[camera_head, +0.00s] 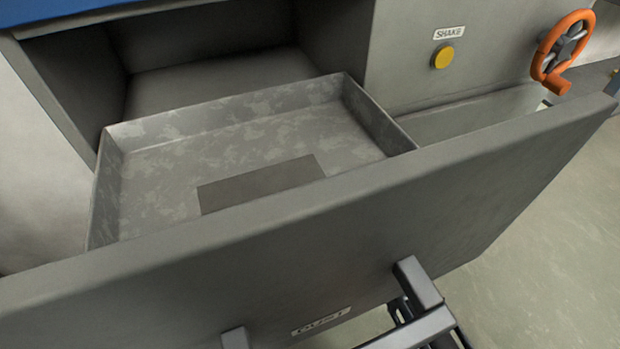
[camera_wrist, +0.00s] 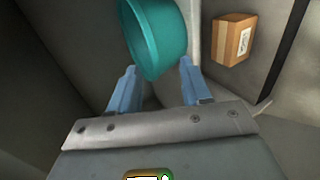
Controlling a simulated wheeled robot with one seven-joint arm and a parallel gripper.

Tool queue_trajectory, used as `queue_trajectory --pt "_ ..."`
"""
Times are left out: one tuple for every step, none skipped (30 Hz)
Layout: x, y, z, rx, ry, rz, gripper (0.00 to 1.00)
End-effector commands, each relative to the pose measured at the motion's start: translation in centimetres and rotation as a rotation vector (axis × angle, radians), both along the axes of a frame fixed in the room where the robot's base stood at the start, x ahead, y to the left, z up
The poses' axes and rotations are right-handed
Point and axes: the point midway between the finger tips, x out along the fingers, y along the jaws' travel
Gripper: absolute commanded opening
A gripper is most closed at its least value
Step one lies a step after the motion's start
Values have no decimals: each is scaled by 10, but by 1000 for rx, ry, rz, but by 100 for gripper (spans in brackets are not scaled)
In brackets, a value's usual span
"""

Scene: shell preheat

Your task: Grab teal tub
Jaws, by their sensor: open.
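The teal tub (camera_wrist: 158,38) shows in the wrist view at the top, a little left of centre. It looks tilted in the picture, and its upper part is cut off by the frame edge. My gripper (camera_wrist: 158,82) is open, with its two blue fingers apart. The tub lies just ahead of the fingertips, its lower edge close to the left finger; whether they touch I cannot tell. Nothing is held between the fingers. The tub is not in the head view.
In the wrist view a cardboard box (camera_wrist: 233,40) with a label is right of the tub. In the head view a grey drawer (camera_head: 390,137) stands pulled out behind a wide front panel (camera_head: 330,230). A yellow button (camera_head: 443,57) and an orange handwheel (camera_head: 563,45) are at the upper right.

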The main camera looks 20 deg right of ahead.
Motion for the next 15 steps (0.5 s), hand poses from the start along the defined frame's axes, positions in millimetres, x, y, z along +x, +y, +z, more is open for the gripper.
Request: queue_trajectory --pt "6 0 -5 1 0 0 48" --pt "8 0 -6 1 -1 0 48" --pt "12 0 -8 0 -1 -1 48" --pt "14 -1 -10 1 -1 -2 48" --pt "16 -1 -11 1 -1 -2 48" --pt "20 -1 -14 1 -2 -2 48" --pt "24 -1 -16 2 -3 -3 48" --pt "27 -2 -19 2 -2 -3 48" --pt "33 -2 -23 1 -2 -2 48" --pt "37 -2 -25 1 -3 -2 48" --pt "40 -2 -27 1 -2 -2 48" --pt "45 -1 -29 2 -2 -1 48" --pt "48 -1 -30 2 -3 -1 48" --pt "51 -1 -31 2 -2 -1 48" --pt "53 -1 -32 1 -2 -2 48"
